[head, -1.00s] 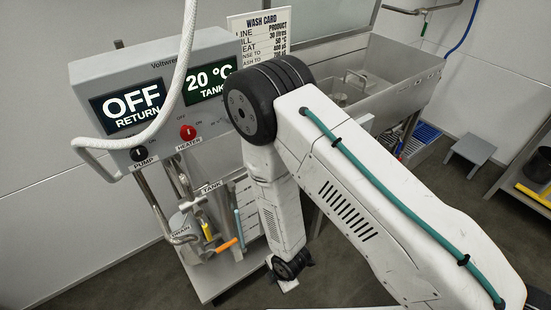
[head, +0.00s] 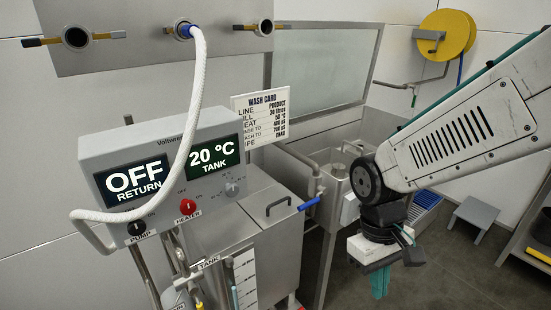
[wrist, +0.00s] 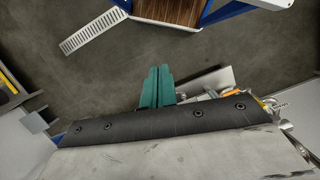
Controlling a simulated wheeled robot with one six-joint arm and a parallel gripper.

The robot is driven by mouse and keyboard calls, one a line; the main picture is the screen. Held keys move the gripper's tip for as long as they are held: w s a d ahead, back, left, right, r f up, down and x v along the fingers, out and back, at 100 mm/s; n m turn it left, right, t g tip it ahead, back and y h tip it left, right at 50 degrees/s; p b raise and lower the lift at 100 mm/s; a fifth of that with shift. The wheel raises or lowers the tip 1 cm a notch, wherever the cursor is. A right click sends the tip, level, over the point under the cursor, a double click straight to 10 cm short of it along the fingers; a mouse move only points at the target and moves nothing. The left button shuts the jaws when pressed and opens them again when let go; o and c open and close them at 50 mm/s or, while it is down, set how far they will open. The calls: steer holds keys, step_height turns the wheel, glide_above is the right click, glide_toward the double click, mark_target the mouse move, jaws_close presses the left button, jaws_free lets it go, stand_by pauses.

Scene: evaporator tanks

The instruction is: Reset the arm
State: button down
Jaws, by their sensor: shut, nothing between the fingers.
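My gripper (head: 380,283) hangs below my white arm at the right of the head view, over open floor. Its teal fingers point down. In the wrist view the two teal fingers (wrist: 157,86) lie side by side, shut with nothing between them. My arm is bent, with the forearm coming in from the right edge.
The control box (head: 165,170) reads OFF RETURN and 20 °C TANK. A steel tank (head: 275,235), a wash card (head: 265,118) and a sink (head: 335,190) stand left of my gripper. A grey step stool (head: 474,215) is at right. A yellow hose reel (head: 445,35) hangs behind.

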steer(key=s+d+r+m+t, duration=0.2)
steer(key=s+d+r, duration=0.1)
steer(key=r, duration=0.4)
steer(key=s+d+r+m+t+y, duration=0.1)
steer(key=s+d+r+m+t, duration=0.1)
steer(key=s+d+r, duration=0.2)
steer(key=shift+s+d+r+m, duration=0.2)
steer(key=shift+d+r+m, duration=0.15)
steer(key=shift+r, duration=1)
